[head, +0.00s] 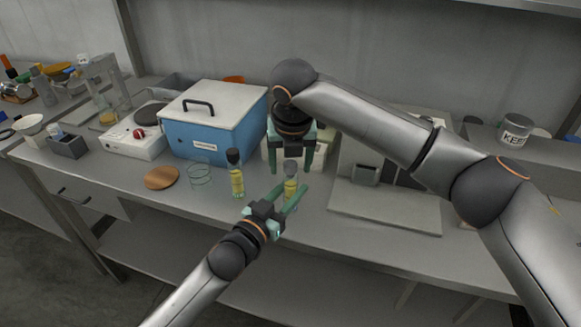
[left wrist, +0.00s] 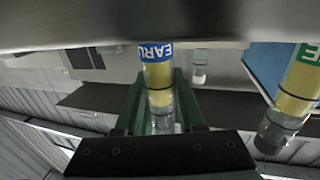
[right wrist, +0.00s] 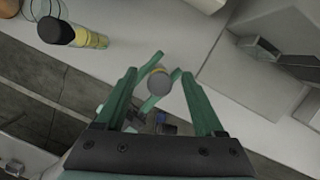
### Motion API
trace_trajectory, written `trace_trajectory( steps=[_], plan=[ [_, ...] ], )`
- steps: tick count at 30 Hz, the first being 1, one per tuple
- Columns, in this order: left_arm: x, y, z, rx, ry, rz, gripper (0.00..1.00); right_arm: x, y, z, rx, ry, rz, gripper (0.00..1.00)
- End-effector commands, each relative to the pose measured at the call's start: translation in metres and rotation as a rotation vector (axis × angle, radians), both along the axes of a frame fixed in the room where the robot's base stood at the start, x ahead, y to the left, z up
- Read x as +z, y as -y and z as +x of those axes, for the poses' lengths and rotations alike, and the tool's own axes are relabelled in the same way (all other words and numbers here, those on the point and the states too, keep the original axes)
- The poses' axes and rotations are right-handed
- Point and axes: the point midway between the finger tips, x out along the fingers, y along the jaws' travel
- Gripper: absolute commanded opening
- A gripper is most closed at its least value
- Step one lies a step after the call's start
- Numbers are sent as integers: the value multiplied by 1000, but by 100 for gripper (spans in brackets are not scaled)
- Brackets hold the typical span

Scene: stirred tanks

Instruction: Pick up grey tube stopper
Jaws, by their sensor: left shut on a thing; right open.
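The grey stopper (head: 290,168) sits on top of an upright tube of yellow liquid (head: 291,187). My left gripper (head: 291,192) is shut on this tube below the stopper. The left wrist view shows the tube (left wrist: 158,85) with a blue label between the green fingers. My right gripper (head: 290,172) points down from above, open, with its fingers on either side of the stopper. In the right wrist view, the stopper (right wrist: 159,84) appears as a round grey top between the open fingers, apart from both.
A second yellow tube (head: 237,184) with a dark stopper (head: 233,157) stands to the left. A wire ring stand (head: 199,172), an orange-brown disc (head: 161,178) and a blue box (head: 205,135) are further left. A pale board (head: 385,207) lies to the right.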

Motion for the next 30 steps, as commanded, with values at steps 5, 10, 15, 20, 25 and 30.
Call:
trace_trajectory(
  steps=[5, 10, 15, 20, 25, 30],
  plan=[
    [0, 0, 0, 0, -1, 1, 0, 0, 0, 0, 1, 0, 0, 65],
    [-1, 0, 0, 0, -1, 1, 0, 0, 0, 0, 1, 0, 0, 46],
    [-1, 0, 0, 0, -1, 1, 0, 1, 0, 0, 1, 0, 0, 27],
    [-1, 0, 0, 0, -1, 1, 0, 1, 0, 0, 1, 0, 0, 9],
    [-1, 0, 0, 0, -1, 1, 0, 1, 0, 0, 0, 0, 0, 0],
    [-1, 0, 0, 1, -1, 1, 0, 1, 0, 0, 0, 0, 0, 0]
  ],
)
